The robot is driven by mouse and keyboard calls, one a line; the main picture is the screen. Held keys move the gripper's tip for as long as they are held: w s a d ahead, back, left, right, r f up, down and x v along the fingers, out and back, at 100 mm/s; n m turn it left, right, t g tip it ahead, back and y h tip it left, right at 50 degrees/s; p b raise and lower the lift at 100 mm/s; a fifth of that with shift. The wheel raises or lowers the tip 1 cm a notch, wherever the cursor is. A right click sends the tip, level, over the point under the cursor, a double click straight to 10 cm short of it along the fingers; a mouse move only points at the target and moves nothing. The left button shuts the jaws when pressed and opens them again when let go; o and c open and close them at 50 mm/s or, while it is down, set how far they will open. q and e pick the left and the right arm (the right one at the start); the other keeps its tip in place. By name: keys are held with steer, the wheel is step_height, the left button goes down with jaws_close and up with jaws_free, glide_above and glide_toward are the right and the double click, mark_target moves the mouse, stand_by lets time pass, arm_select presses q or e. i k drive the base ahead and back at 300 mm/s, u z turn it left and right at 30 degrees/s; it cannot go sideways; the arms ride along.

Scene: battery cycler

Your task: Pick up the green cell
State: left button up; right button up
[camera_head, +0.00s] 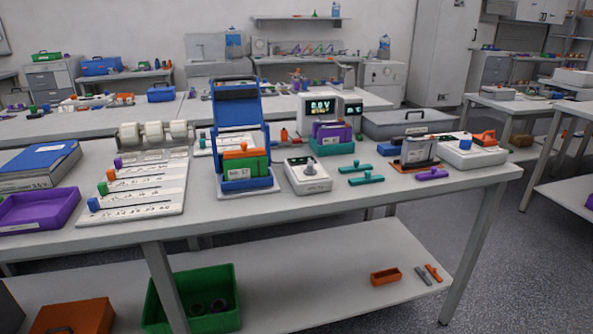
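A green block-shaped cell (258,166) stands upright in the blue holder (249,184) at the middle of the table. A white label is on its front, and an orange piece (243,154) lies across its top. The holder's tall blue frame (238,105) rises behind it. Another block stack, with a purple piece (337,132) and some green, stands in a teal tray (333,149) to the right. Neither of my grippers is in view.
A white device with a knob (307,175) stands close right of the holder. A white board with colored pegs (130,207), a purple tray (38,208) and blue binders (38,163) are on the left. Teal clamps (366,181) lie right. The table's front strip is clear.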

mark_target(250, 167)
steer(key=z, duration=1.6)
steer(key=i, duration=1.5)
steer(key=u, duration=2)
